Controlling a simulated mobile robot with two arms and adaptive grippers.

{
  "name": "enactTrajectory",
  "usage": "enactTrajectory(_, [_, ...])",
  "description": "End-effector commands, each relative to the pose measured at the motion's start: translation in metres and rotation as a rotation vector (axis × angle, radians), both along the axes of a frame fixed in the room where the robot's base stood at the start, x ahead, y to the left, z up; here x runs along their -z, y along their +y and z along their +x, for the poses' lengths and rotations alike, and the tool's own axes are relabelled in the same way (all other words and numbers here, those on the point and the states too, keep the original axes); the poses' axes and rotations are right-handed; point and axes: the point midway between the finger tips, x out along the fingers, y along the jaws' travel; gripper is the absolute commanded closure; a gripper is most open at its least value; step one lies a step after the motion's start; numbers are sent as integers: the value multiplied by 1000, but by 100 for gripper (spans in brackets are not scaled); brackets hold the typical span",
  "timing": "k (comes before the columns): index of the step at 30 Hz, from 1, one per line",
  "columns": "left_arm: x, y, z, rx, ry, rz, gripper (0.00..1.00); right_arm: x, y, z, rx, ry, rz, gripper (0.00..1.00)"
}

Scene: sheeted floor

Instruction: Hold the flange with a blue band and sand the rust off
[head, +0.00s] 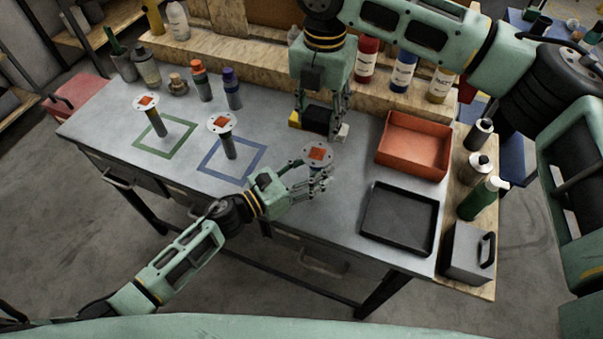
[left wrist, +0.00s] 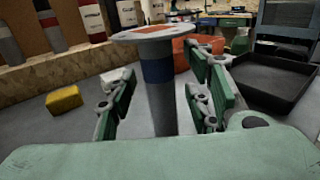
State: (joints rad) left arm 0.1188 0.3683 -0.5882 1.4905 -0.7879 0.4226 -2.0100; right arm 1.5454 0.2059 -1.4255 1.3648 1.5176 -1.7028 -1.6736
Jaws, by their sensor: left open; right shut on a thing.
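The flange with a blue band (left wrist: 158,72) stands upright in the left wrist view, a grey disc with an orange rust patch on a dark stem. In the head view its disc (head: 318,153) is right of the table's middle. My left gripper (head: 312,179) is open around its stem; in the left wrist view the fingers (left wrist: 162,100) are on either side, apart from the stem on the left. The stem's foot is hidden. My right gripper (head: 321,118), behind the flange, is shut on a black block (head: 315,121).
Two more rust-patched flanges (head: 221,123) (head: 147,103) stand at the blue and green squares. A yellow block (left wrist: 63,98) and a white block (head: 342,133) lie behind. A red bin (head: 432,123) and a black tray (head: 372,238) are to the right. Bottles line the back.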

Motion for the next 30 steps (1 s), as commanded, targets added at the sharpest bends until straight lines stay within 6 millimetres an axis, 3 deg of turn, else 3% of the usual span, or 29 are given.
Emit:
enactTrajectory(11, [0, -4, 3, -1, 1, 1, 55, 0, 0, 0, 0, 0, 0, 75])
enactTrajectory(26, [0, -3, 3, -1, 1, 1, 98, 0, 0, 0, 0, 0, 0, 75])
enactTrajectory(30, [0, -3, 3, -1, 1, 1, 100, 0, 0, 0, 0, 0, 0, 75])
